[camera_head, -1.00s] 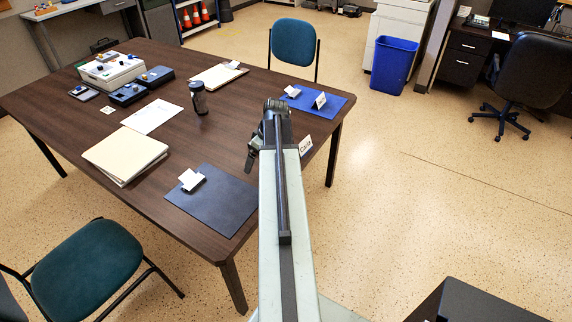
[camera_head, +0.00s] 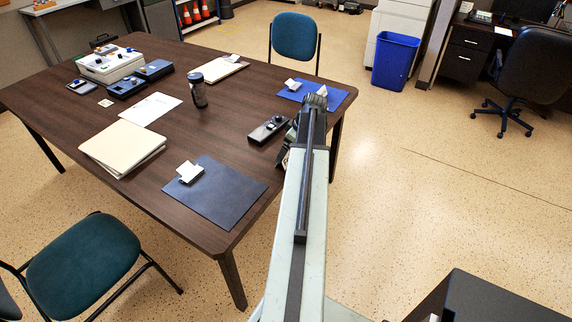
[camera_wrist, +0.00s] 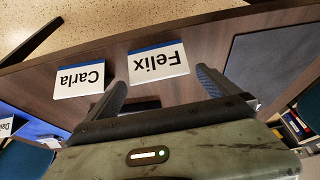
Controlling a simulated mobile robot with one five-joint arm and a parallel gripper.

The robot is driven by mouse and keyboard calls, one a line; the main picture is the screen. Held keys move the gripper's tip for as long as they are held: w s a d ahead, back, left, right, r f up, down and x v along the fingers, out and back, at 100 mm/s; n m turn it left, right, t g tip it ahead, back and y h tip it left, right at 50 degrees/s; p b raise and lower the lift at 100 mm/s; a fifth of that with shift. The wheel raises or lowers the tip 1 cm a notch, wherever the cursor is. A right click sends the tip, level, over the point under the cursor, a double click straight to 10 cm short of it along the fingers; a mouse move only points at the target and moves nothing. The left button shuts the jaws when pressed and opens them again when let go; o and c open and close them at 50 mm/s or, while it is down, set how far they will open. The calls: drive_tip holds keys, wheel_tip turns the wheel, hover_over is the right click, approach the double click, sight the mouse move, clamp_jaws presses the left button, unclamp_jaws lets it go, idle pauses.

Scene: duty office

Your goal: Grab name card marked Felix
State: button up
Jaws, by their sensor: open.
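The Felix name card (camera_wrist: 158,62) shows in the wrist view, white with a blue band and upside down in the picture. It stands on the dark wooden table (camera_head: 185,130), past and between the fingertips. My gripper (camera_wrist: 160,78) is open, with one finger to each side of the card's line and no contact visible. The Carla card (camera_wrist: 78,78) stands just left of the left finger. In the head view my gripper is mostly hidden by my arm at the table's right edge, and I cannot make out the Felix card there.
A dark device (camera_head: 268,129) lies left of my arm. A dark mat (camera_head: 215,190) with a white card lies nearer. A blue mat (camera_head: 325,96) with two white cards lies at the far right corner.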

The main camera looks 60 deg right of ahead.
drive_tip(key=b+x, duration=0.2)
drive_tip(key=x, duration=0.1)
drive_tip(key=shift+s+f, duration=0.15)
drive_tip(key=shift+f, duration=0.05)
drive_tip(key=shift+r, duration=0.2)
drive_tip(key=c, duration=1.1)
drive_tip(key=shift+p, duration=0.35)
drive_tip(key=shift+c, duration=0.2)
drive_tip(key=shift+r+p, duration=0.55)
drive_tip(key=shift+r, duration=0.1)
wheel_tip(320, 180, up, 3)
drive_tip(key=p, duration=0.3)
drive_tip(key=shift+r, duration=0.1)
drive_tip(key=s+a, duration=0.3)
drive_tip(key=s, duration=0.4)
drive_tip(key=s+a, duration=0.3)
drive_tip(key=s, duration=0.4)
drive_tip(key=shift+s+a+r+p, duration=0.2)
drive_tip(key=shift+s+r+p, duration=0.05)
drive_tip(key=shift+s+p, duration=0.1)
